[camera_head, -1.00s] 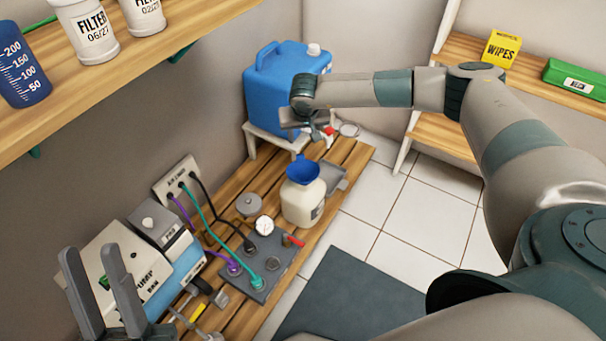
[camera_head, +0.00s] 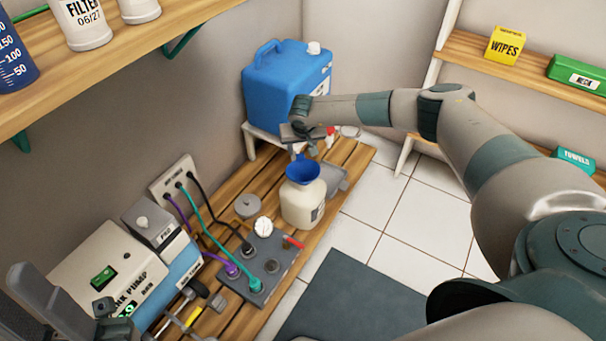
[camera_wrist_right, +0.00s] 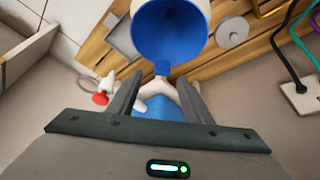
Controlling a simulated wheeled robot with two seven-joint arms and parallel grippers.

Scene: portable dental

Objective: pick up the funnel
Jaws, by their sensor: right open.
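The blue funnel (camera_head: 303,173) sits wide end up in the neck of a cream bottle (camera_head: 302,205) on the slatted wooden bench. My right gripper (camera_head: 305,146) is just behind and above the funnel, apart from it.
A blue jug (camera_head: 288,85) on a white stand is behind my right gripper. A grey lid (camera_head: 248,206), a valve block (camera_head: 262,265) with hoses and a pump (camera_head: 110,270) stand nearer. A wall shelf (camera_head: 120,55) overhangs the left.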

